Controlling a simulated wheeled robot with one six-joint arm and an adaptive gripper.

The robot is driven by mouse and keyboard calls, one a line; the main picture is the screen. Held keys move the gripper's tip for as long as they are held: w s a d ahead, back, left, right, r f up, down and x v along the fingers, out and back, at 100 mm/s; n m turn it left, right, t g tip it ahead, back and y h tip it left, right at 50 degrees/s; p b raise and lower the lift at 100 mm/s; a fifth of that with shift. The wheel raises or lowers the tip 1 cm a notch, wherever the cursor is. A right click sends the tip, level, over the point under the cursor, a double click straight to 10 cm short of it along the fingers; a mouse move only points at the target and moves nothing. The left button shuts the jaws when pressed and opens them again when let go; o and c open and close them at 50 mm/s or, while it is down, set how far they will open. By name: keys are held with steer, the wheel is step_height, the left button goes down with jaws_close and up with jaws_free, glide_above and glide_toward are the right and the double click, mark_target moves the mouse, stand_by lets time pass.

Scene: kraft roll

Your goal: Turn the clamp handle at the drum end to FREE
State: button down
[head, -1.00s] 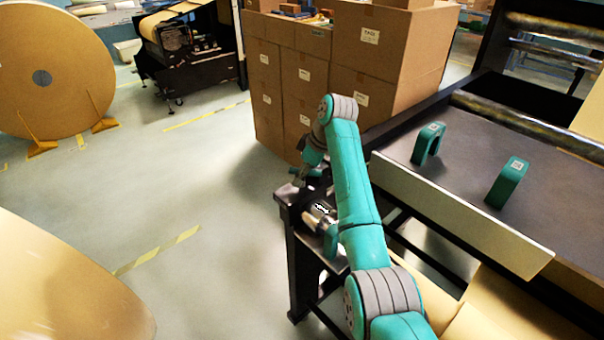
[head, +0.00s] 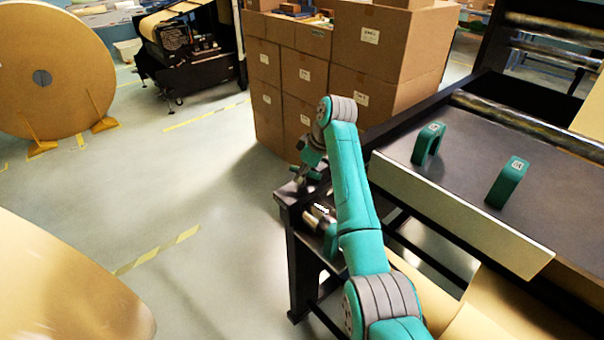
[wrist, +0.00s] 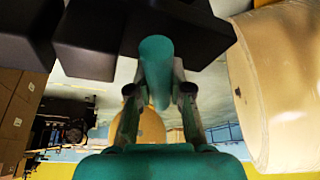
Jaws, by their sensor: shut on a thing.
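My gripper (wrist: 158,95) is shut on the teal clamp handle (wrist: 156,62), with one finger on each side of it in the wrist view. In the head view my gripper is at the end of the black stand, partly hidden by my arm. A silver and black drum end (head: 322,212) sits on the stand (head: 300,240) just below the handle. The FREE marking cannot be read in these frames.
Stacked cartons (head: 300,75) stand behind the stand. Two teal arches (head: 428,143) are on the dark bench to the right, behind a pale panel (head: 460,215). A big kraft roll (head: 45,75) stands at far left. The floor left of the stand is clear.

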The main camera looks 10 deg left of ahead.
steer(key=shift+m+t+h, duration=0.3)
steer(key=shift+m+t, duration=0.6)
steer(key=shift+m, duration=1.5)
steer(key=c, duration=1)
jaws_free()
steer(key=shift+r, duration=0.1)
steer(key=v, duration=1.2)
steer(key=shift+a, duration=0.1)
